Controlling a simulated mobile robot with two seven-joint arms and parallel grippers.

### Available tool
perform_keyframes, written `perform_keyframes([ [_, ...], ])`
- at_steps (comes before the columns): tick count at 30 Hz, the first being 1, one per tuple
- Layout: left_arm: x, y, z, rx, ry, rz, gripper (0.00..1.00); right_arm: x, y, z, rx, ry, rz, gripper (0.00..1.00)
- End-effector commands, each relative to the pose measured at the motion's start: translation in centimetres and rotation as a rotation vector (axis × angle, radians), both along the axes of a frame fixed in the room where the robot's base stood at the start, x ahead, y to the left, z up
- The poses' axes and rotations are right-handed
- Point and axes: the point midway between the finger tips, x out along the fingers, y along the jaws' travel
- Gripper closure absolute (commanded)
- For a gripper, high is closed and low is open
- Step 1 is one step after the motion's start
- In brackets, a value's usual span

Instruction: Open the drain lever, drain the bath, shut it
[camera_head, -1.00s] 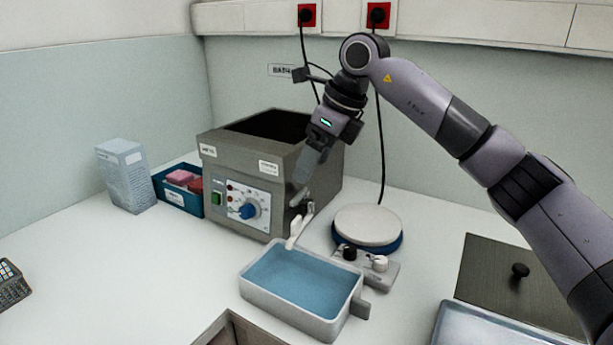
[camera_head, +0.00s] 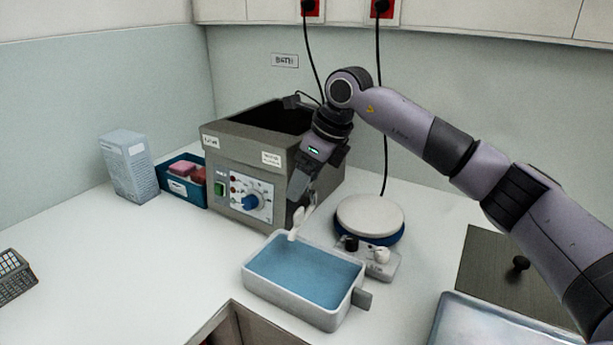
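The grey bath (camera_head: 232,158) stands against the back wall, with a blue knob and a green switch on its front panel. A whitish drain spout with its lever (camera_head: 297,221) shows at the lower right of its front. A pale tray (camera_head: 333,317) holding blue liquid stands below the spout. My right gripper (camera_head: 296,198) points down beside the bath's front right corner, just above the lever. Its fingers are seen side-on, so I cannot tell whether they are open or touch the lever. My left gripper is out of view.
A round white-topped hotplate (camera_head: 370,217) stands just right of the spout. A blue bin (camera_head: 183,191) and a white-blue box (camera_head: 129,166) stand to the left. A dark lid (camera_head: 490,275) and a metal tray (camera_head: 480,325) lie at right. The left counter is mostly clear.

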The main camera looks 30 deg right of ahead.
Motion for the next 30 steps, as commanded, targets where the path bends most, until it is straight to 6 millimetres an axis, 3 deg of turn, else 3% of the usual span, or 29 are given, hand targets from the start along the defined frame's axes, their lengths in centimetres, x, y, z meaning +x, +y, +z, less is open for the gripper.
perform_keyframes([
  [1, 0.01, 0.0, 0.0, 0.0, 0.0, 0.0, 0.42, 0.0, 0.0, 0.02, 0.0, 0.0, 0.0, 0.42],
  [3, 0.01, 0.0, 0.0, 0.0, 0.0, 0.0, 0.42, 0.0, 0.0, 0.03, 0.0, 0.0, 0.0, 0.61],
  [25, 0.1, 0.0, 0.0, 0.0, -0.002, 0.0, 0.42, 0.29, 0.3, 0.13, 0.001, -0.002, -0.135, 0.6],
  [26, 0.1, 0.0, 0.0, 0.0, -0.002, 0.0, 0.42, 0.3, 0.29, 0.13, 0.001, -0.002, -0.135, 0.2],
  [30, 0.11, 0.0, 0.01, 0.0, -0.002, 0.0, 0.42, 0.28, 0.29, 0.11, 0.001, -0.002, -0.134, 0.19],
])
